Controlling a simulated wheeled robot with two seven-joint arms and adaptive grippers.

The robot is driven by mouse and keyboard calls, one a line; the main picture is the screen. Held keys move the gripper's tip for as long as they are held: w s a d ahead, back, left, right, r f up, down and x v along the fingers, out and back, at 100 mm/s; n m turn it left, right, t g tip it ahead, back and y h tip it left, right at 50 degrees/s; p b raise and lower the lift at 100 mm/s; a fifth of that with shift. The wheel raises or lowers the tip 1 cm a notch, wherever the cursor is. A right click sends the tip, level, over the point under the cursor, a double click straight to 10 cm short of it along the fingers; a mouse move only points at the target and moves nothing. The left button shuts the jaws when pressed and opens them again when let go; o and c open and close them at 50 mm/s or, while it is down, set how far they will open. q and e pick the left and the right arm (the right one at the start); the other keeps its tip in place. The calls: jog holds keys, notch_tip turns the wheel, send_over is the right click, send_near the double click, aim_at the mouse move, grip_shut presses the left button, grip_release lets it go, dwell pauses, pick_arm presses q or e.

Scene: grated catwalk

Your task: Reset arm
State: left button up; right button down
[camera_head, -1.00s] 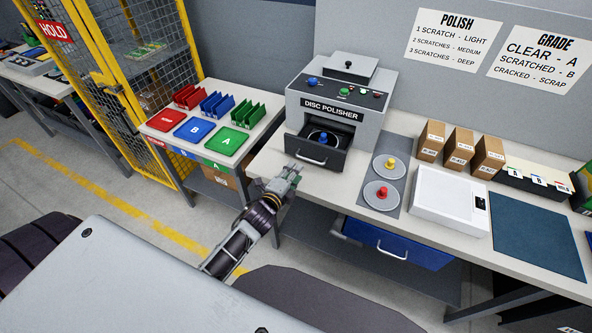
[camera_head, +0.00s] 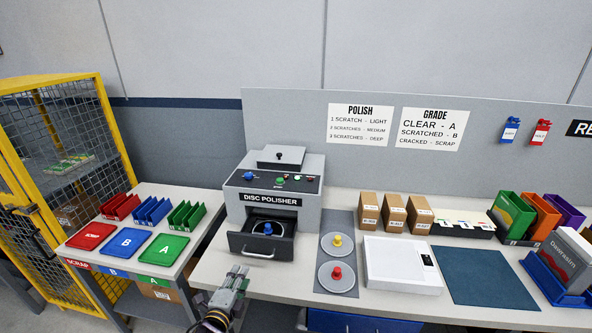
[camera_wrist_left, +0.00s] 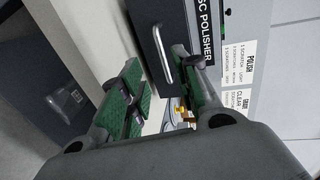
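My left gripper (camera_head: 238,280) is low in the head view, in front of the disc polisher at the table's front edge. In the left wrist view its two green-padded fingers (camera_wrist_left: 160,85) stand apart with nothing held between them. The grey disc polisher (camera_head: 272,200) has its drawer (camera_head: 262,245) pulled out, with a blue-knobbed disc (camera_head: 268,229) in it. In the left wrist view the drawer front and handle (camera_wrist_left: 163,52) show just beyond the fingers. My right gripper is not in view.
Yellow-knobbed (camera_head: 337,241) and red-knobbed (camera_head: 336,274) discs lie on a grey mat beside a white scale (camera_head: 400,265). A side table (camera_head: 90,262) holds colored trays and racks. A yellow cage (camera_head: 110,130) stands left. A blue mat (camera_head: 485,277) lies bare.

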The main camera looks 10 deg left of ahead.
pick_arm(q)
jog(key=s+d+f+n+g, duration=0.1)
jog(key=s+f+n+g, duration=0.1)
jog(key=s+n+g, duration=0.55)
jog(key=s+d+f+n+g, duration=0.1)
jog(key=s+n+g, duration=0.4)
jog(key=s+n, duration=0.6)
jog(key=s+f+m, duration=0.1)
jog(key=s+f, duration=0.2)
jog(key=f, duration=1.4)
jog(key=s+f+m, duration=0.2)
jog(key=f, duration=1.5)
jog(key=s+a+f+g, duration=0.1)
jog(key=s+a+f, duration=0.1)
jog(key=s+f, duration=0.7)
jog(key=s+a+f+g, duration=0.1)
jog(key=s+a+f, duration=0.1)
jog(key=s+f, duration=0.8)
jog(key=s, duration=0.3)
jog(key=shift+a+y, duration=0.25)
jog(key=shift+y, duration=0.05)
